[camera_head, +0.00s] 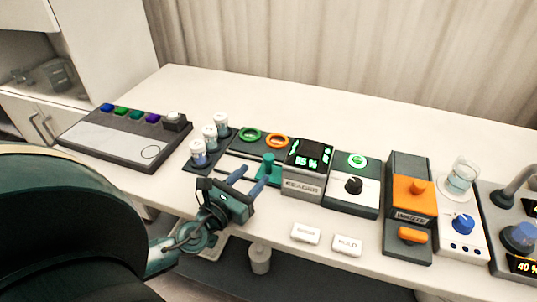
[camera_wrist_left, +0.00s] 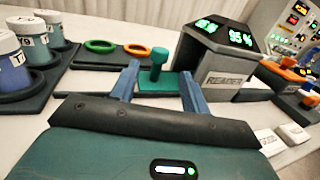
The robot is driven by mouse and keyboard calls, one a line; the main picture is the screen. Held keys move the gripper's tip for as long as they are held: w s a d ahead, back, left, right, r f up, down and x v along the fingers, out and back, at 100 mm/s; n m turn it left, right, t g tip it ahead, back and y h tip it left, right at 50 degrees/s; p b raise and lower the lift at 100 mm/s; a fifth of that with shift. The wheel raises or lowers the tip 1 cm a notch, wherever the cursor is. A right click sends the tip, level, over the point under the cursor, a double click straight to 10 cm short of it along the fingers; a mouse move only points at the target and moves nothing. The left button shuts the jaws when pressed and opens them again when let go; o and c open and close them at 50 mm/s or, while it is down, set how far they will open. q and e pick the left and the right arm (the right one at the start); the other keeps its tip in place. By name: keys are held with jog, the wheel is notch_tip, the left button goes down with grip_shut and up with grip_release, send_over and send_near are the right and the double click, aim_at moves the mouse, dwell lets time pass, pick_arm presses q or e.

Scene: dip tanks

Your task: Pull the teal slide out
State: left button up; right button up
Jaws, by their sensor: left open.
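The teal slide (camera_head: 268,162) is a flat plate with an upright round knob, lying beside the left wall of the box labelled READER (camera_head: 303,186). In the left wrist view the slide's knob (camera_wrist_left: 158,62) stands in the gap between my finger tips, just beyond them. The teal plate (camera_wrist_left: 166,86) shows flat beneath it. My left gripper (camera_head: 256,173) is open and empty, its two blue fingers pointing at the slide from the front edge side. I cannot tell whether a finger touches it. The READER box (camera_wrist_left: 212,62) stands right of the fingers. My right gripper is not in view.
Three labelled vials (camera_head: 198,153) stand in a dark rack left of the fingers. Green (camera_head: 250,135) and orange (camera_head: 277,141) rings lie behind the slide. A black-knob unit (camera_head: 353,187) and an orange-topped unit (camera_head: 410,190) stand right of the reader. The table's back is clear.

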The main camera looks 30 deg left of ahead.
aim_at(265, 163)
pick_arm(q)
jog(key=w+p, duration=0.1)
jog(key=w, duration=0.7)
grip_shut()
dwell(0.4)
